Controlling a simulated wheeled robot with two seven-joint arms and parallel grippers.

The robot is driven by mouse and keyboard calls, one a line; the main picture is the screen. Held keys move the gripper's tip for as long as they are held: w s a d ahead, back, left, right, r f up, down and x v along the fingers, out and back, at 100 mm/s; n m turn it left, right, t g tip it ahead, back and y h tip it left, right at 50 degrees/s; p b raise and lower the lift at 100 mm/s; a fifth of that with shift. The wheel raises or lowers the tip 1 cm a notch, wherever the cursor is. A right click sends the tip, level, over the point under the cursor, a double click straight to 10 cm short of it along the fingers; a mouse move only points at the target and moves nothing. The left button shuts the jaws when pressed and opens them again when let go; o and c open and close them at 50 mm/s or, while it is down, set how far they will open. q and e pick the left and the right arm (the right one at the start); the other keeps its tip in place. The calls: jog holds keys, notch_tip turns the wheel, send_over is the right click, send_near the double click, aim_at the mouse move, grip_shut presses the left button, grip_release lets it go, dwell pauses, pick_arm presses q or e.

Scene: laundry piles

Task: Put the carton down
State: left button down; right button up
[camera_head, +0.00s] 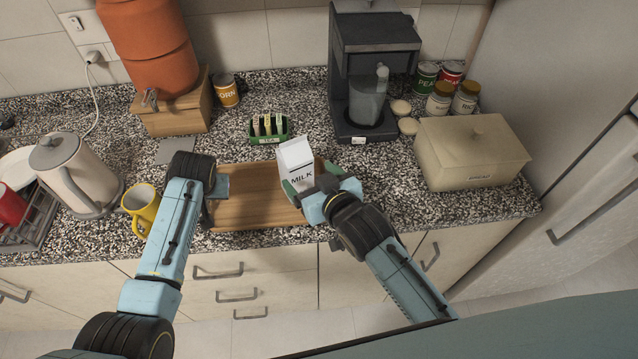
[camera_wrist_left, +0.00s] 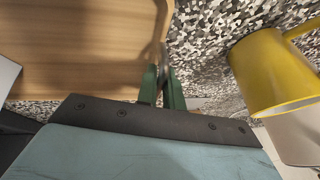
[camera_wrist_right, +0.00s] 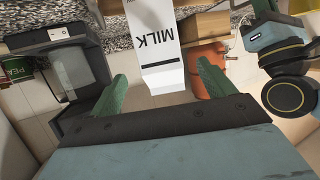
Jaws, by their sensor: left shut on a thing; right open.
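The white milk carton (camera_head: 295,163) stands upright at the right end of the wooden tray (camera_head: 245,190); its base is hidden in the head view. My right gripper (camera_head: 308,190) is open. In the right wrist view the carton (camera_wrist_right: 160,55) shows between its green fingers, with gaps on both sides. My left gripper (camera_head: 216,190) is at the tray's left edge. In the left wrist view its fingers (camera_wrist_left: 163,85) are shut on the edge of the tray (camera_wrist_left: 80,45).
A yellow mug (camera_head: 141,207) stands close to the left gripper, with a kettle (camera_head: 75,172) beyond it. A small green box (camera_head: 268,138) sits behind the tray. A coffee machine (camera_head: 372,75) and a beige bread box (camera_head: 470,155) stand at the right.

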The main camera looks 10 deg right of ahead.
jog(key=v, duration=0.3)
jog(key=shift+s, duration=0.15)
pick_arm(q)
jog(key=c, duration=1.5)
grip_release()
jog(key=shift+o, duration=0.2)
jog(key=v, duration=1.2)
